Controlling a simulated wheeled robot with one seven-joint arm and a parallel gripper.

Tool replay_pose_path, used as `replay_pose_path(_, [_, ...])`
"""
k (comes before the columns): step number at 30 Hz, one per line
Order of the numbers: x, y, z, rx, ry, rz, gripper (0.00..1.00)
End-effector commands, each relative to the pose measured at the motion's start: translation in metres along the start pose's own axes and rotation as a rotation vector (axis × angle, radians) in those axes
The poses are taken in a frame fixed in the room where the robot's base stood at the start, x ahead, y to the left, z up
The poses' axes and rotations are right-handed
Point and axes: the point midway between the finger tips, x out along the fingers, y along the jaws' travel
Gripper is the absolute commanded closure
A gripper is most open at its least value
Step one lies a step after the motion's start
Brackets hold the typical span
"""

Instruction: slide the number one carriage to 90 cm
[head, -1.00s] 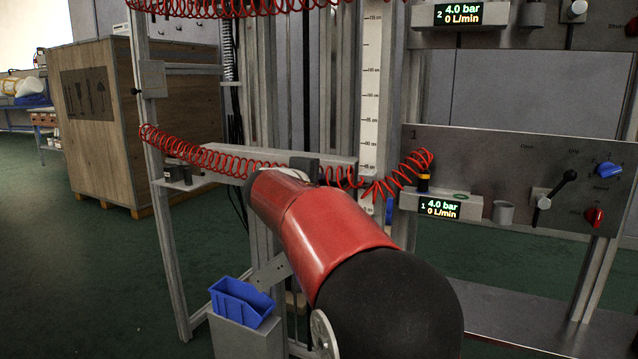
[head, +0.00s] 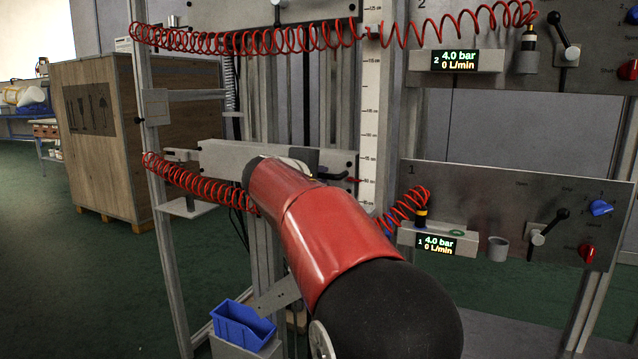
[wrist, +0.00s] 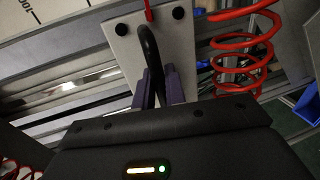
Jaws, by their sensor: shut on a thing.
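The number one carriage (head: 225,157) is a grey plate on the upright rails, at about the level of panel 1's top edge in the head view. A small red pointer (head: 355,181) at its right end lies close to the 90 cm label on the white scale (head: 371,110). In the wrist view the carriage plate (wrist: 178,40) has a black loop handle (wrist: 150,50). My gripper (wrist: 159,82) has its two purple-grey fingers shut on this handle. In the head view my red arm hides the fingers and part of the plate.
Red coiled hoses hang beside the lower carriage (head: 195,182) and across the top (head: 240,38). Panel 1 (head: 480,205), with valves and a display, stands right. A blue bin (head: 243,324) sits low in front. A wooden crate (head: 105,140) stands left.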

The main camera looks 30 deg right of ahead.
Motion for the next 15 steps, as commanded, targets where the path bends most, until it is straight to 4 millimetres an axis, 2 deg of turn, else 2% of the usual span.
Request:
replay_pose_path(1, [-0.0019, 0.0059, -0.0001, 0.004, 0.005, 0.009, 1.0])
replay_pose_path(8, [-0.0017, 0.0046, -0.0002, 0.004, 0.005, 0.009, 1.0])
replay_pose_path(9, [-0.0016, 0.0044, -0.0002, 0.004, 0.005, 0.008, 0.82])
replay_pose_path(12, [-0.0012, 0.0033, -0.0002, 0.003, 0.004, 0.006, 0.7])
replay_pose_path(15, [-0.0008, 0.0021, -0.0002, 0.003, 0.003, 0.004, 0.7])
